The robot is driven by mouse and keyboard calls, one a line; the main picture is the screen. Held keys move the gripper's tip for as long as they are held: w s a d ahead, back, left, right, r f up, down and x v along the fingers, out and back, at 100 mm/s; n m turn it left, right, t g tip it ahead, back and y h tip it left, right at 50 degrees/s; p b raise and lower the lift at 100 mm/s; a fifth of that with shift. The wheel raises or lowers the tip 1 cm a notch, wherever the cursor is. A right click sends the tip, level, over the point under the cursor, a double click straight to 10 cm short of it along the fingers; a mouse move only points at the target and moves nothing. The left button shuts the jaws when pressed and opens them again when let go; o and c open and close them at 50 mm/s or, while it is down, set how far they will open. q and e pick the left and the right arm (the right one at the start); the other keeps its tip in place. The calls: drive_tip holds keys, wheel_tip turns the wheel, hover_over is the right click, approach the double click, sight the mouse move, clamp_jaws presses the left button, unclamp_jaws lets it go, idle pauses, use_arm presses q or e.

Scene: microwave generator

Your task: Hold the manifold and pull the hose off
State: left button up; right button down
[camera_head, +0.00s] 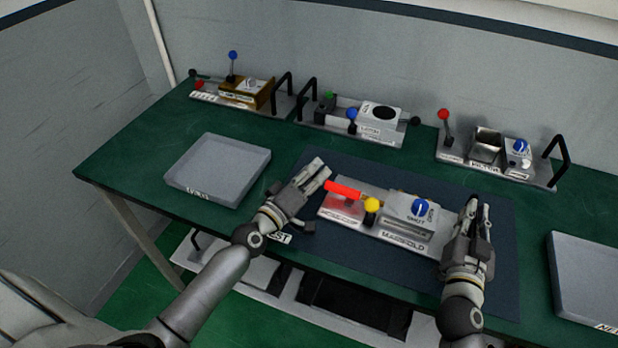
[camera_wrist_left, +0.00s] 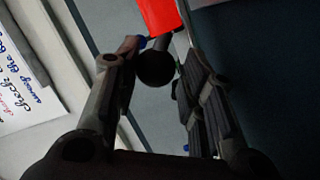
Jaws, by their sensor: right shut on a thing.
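The manifold (camera_head: 407,236) is a grey unit with a blue knob, a "SHUT" mark and a "MANIFOLD" label, lying on the dark mat. A red bar (camera_head: 343,190) and a yellow ball (camera_head: 372,204) are at its left; the red piece also shows in the left wrist view (camera_wrist_left: 160,15). I cannot make out the hose for certain. My left gripper (camera_head: 322,168) is open, just left of the red bar. In the left wrist view a dark round end (camera_wrist_left: 155,68) shows between its fingers. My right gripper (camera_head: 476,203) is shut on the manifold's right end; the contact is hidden.
Several units with levers and black handles line the back, including a white-topped one (camera_head: 378,116) and a filter unit (camera_head: 488,148). A grey tray (camera_head: 217,168) is at left, another (camera_head: 590,275) at right. The dark mat (camera_head: 335,250) has bare room in front.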

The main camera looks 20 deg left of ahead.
use_arm(q)
drive_tip(key=v, duration=1.2)
drive_tip(key=shift+s, duration=0.1)
use_arm(e)
drive_tip(key=shift+d+f, duration=0.1)
drive_tip(key=shift+f, duration=0.3)
drive_tip(key=c, duration=1.5)
unclamp_jaws()
drive_tip(key=shift+s, duration=0.1)
use_arm(q)
drive_tip(key=shift+d+f, duration=0.1)
use_arm(e)
drive_tip(key=shift+o, duration=0.2)
drive_tip(key=shift+s+f, duration=0.1)
drive_tip(key=shift+s, duration=0.35)
drive_tip(key=s, duration=0.4)
drive_tip(key=shift+s+a, duration=0.35)
drive_tip(key=shift+s+r, duration=0.4)
drive_tip(key=shift+s, duration=0.45)
